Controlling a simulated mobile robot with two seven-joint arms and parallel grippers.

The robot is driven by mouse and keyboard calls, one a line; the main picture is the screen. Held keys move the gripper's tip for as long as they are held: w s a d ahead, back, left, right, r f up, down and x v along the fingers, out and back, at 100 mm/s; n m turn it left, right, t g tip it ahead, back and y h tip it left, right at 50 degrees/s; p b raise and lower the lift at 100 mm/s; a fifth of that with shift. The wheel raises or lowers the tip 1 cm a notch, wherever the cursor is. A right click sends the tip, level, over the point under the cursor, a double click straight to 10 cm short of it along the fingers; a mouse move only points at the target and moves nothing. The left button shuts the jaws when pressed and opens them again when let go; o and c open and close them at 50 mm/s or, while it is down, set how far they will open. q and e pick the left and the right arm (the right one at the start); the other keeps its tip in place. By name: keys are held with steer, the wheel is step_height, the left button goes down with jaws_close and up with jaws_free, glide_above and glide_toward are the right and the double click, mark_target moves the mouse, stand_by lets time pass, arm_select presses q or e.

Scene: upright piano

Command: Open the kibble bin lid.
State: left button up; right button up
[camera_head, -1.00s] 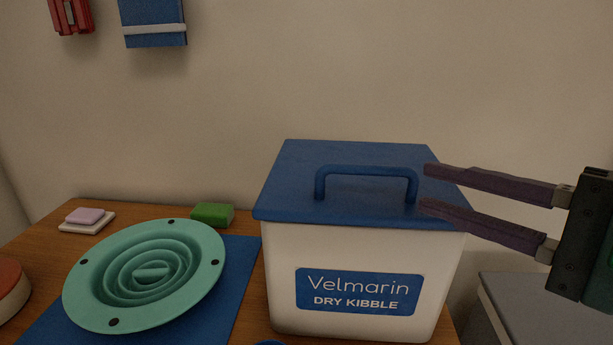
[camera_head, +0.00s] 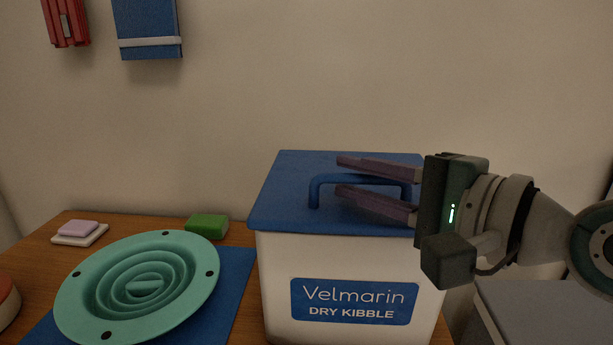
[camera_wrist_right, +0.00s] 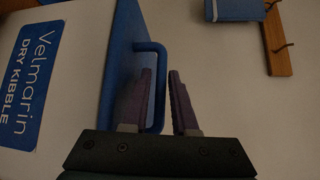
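The kibble bin (camera_head: 275,275) is a white box labelled "Velmarin DRY KIBBLE", standing on the wooden table. Its blue lid (camera_head: 290,180) lies flat and closed, with a blue arched handle (camera_head: 315,190) on top. My right gripper (camera_head: 338,175) is open, its two purple fingers reaching from the right on either side of the handle's bar. In the right wrist view, the handle (camera_wrist_right: 160,90) shows between the spread fingers, nearer the left one. I cannot tell whether either finger touches it. My left gripper is not in view.
A teal ridged bowl (camera_head: 95,275) sits on a blue mat (camera_head: 228,290) left of the bin. A green block (camera_head: 206,226) and a lilac-and-white stack (camera_head: 79,232) lie behind. A grey surface (camera_head: 545,310) is at right. Wall items hang upper left.

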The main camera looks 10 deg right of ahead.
jaws_close()
stand_by(1.3)
